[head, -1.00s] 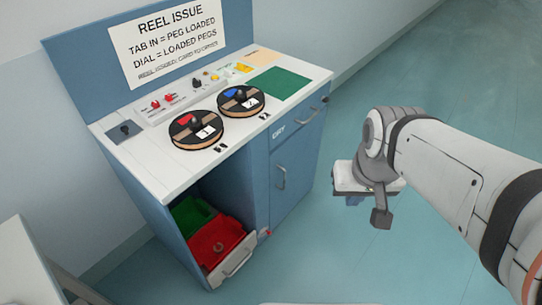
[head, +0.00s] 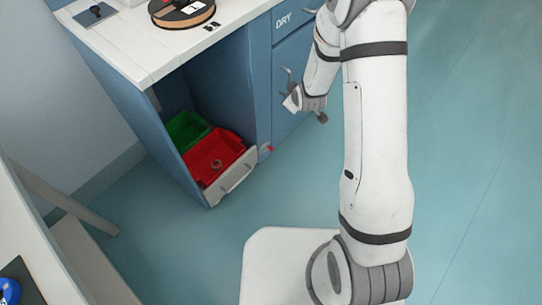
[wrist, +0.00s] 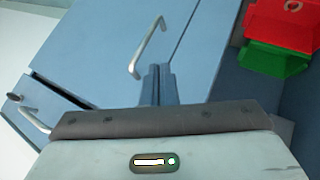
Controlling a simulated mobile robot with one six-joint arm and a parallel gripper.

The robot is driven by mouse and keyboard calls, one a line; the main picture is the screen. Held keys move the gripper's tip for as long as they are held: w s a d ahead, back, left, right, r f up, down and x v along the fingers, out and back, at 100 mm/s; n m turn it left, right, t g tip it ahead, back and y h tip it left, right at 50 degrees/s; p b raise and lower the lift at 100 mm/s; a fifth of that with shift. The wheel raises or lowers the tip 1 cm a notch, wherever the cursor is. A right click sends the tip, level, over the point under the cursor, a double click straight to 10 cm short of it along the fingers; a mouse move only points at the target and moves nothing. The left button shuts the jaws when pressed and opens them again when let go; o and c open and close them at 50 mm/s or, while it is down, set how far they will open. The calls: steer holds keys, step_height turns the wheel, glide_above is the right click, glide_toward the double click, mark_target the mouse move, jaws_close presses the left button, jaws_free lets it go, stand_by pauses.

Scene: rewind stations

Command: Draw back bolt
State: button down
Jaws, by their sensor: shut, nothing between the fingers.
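My gripper shows in the wrist view with its two dark fingers (wrist: 158,84) pressed together, empty, in front of the blue cabinet door (wrist: 100,45). The door's silver bar handle (wrist: 148,46) is just beyond the fingertips and apart from them as far as I can tell. A dark knob (wrist: 13,97) stands by the drawer handle (wrist: 35,120).
A reel (head: 185,14) lies on the white counter (head: 130,48). Open floor lies right of the cabinet.

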steer(key=a+f+n+t+y+b, duration=0.1)
steer(key=a+f+n+b, duration=0.15)
steer(key=f, duration=0.85)
steer(key=a+f+n+t+b, duration=0.15)
steer(key=f+b, duration=0.25)
steer(key=f, duration=0.8)
steer(key=s+a+f+n+t+y+b, duration=0.2)
steer(key=s+f+n+b, duration=0.35)
steer(key=f, duration=1.15)
steer(key=m+b, duration=0.2)
steer(key=b, duration=0.2)
glide_toward(267, 147)
steer(key=a, duration=0.2)
steer(key=w, duration=0.1)
steer(key=w+f+b, duration=0.1)
steer(key=w+d+b, duration=0.1)
steer(key=shift+w+f, duration=0.15)
steer(key=shift+w, duration=0.2)
